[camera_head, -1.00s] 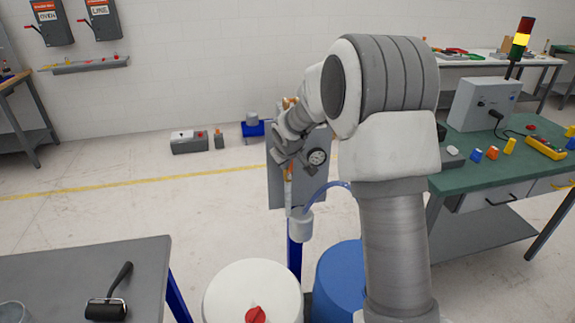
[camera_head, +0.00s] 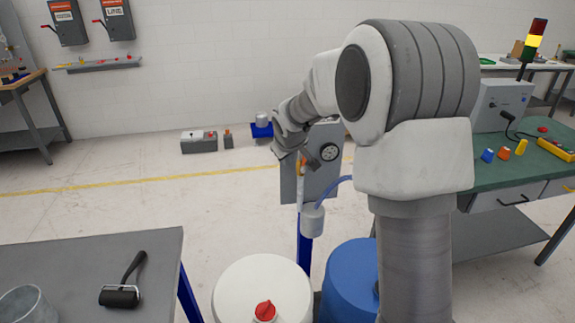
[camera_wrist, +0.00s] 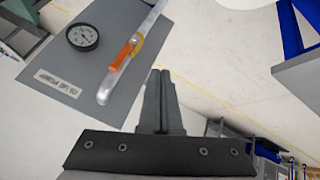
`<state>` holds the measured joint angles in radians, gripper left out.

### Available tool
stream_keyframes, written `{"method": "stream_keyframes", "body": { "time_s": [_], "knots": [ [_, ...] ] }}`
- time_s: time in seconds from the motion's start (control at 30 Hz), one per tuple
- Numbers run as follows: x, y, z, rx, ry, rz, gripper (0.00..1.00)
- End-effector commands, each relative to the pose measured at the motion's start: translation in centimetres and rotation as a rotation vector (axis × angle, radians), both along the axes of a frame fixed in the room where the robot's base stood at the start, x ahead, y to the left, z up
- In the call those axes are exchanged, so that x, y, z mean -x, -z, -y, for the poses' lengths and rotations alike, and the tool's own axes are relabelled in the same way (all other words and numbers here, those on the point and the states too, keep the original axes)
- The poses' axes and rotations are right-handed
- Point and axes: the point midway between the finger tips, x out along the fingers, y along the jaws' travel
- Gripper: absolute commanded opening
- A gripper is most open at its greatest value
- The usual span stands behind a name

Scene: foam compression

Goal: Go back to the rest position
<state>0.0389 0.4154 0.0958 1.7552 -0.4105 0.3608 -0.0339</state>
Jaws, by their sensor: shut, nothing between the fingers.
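My gripper (camera_wrist: 159,88) shows in the wrist view with its two dark fingers pressed together and nothing between them. In the head view my arm reaches forward, and its wrist end hangs in front of a grey upright panel; the fingers are hard to make out there. The panel (camera_wrist: 118,38) carries a round black dial gauge (camera_wrist: 82,37), a label and a metal tube with an orange-handled valve (camera_wrist: 127,50). In the wrist view the fingers are beside the panel's lower right edge. The gauge also shows in the head view (camera_head: 329,152).
A white drum with a red cap (camera_head: 264,310) and a blue drum (camera_head: 348,285) stand below my arm. A green-topped bench (camera_head: 530,165) is at right. Floor behind is mostly clear.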

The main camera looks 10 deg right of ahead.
Motion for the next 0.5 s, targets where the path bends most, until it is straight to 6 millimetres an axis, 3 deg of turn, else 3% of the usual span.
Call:
{"method": "stream_keyframes", "body": {
  "time_s": [0.2,0.5],
  "knots": [
    [2.4,-3.3,0.1,0.000,0.001,0.003,0.00],
    [4.2,-5.5,0.0,0.000,0.001,-0.001,0.00]
  ]
}}
